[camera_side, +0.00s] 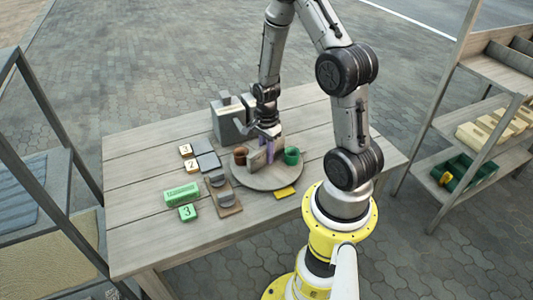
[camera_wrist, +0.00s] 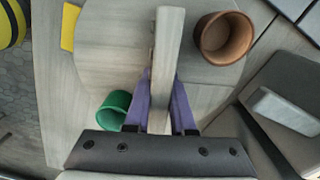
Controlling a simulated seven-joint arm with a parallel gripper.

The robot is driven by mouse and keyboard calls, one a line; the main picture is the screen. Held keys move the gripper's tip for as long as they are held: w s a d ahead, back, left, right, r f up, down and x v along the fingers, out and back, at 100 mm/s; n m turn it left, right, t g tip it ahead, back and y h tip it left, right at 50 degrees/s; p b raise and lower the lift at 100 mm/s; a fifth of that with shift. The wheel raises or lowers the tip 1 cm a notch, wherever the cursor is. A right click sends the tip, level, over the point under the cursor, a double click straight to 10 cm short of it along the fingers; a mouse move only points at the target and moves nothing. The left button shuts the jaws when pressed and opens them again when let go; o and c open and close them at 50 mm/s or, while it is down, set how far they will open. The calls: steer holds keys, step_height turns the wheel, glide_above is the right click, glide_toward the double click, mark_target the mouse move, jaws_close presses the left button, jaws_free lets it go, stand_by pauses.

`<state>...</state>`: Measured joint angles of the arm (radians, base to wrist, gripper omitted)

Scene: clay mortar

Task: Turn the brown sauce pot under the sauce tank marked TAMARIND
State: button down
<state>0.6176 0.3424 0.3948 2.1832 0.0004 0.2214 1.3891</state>
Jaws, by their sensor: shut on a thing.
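A brown pot (camera_side: 240,155) stands on the left part of a round wooden turntable (camera_side: 268,181) and shows in the wrist view (camera_wrist: 224,38) at the upper right. A green pot (camera_side: 291,157) stands on the turntable's right part. An upright wooden panel (camera_side: 256,161) stands between the pots. My gripper (camera_side: 271,148) is shut on this panel, with purple fingers on both sides of it in the wrist view (camera_wrist: 160,105). Grey tanks (camera_side: 229,120) stand behind the turntable. No TAMARIND lettering is readable.
Numbered tiles (camera_side: 186,150), dark plates (camera_side: 208,161), a green block (camera_side: 181,194) and a board with grey knobs (camera_side: 222,192) lie left of the turntable. A yellow tag (camera_side: 285,192) lies at its front edge. The table's left end is clear.

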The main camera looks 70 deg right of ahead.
steer(key=m, duration=0.5)
stand_by(0.4)
steer(key=c, duration=0.8)
jaws_free()
steer(key=shift+o, duration=0.2)
step_height(320, 180, up, 14)
steer(key=shift+f, duration=0.1)
